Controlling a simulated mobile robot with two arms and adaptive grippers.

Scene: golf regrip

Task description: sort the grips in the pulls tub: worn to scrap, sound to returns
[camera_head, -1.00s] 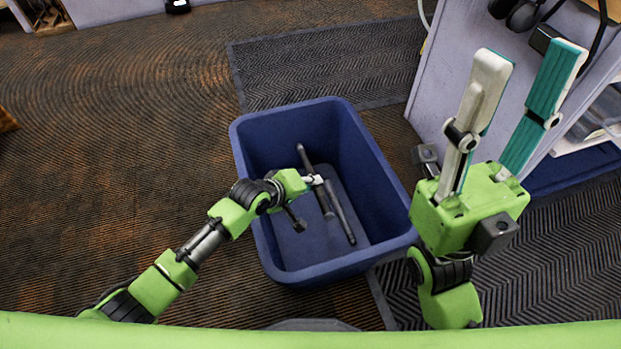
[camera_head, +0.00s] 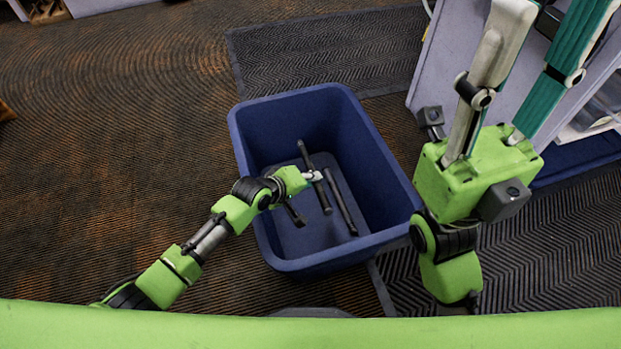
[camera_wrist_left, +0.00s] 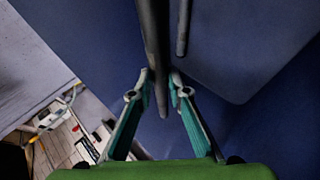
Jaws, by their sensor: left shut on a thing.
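The dark blue pulls tub (camera_head: 392,213) stands on the floor in the middle of the head view. My left gripper (camera_head: 318,177) reaches into it from the left. It is shut on a dark grip (camera_head: 304,153), which also shows between the fingertips in the left wrist view (camera_wrist_left: 154,35). A second dark grip (camera_head: 341,203) lies to its right, roughly parallel, on the tub floor; its end shows in the wrist view (camera_wrist_left: 183,28). Whether either grip is worn or sound is too small to tell. My right gripper (camera_head: 560,12) is raised right of the tub, fingers apart and empty.
A ribbed dark mat (camera_head: 325,50) lies behind the tub, and another (camera_head: 545,255) lies at the right. A pale lilac cabinet (camera_head: 455,65) stands at the right behind my right gripper. Brown ribbed floor is clear at the left.

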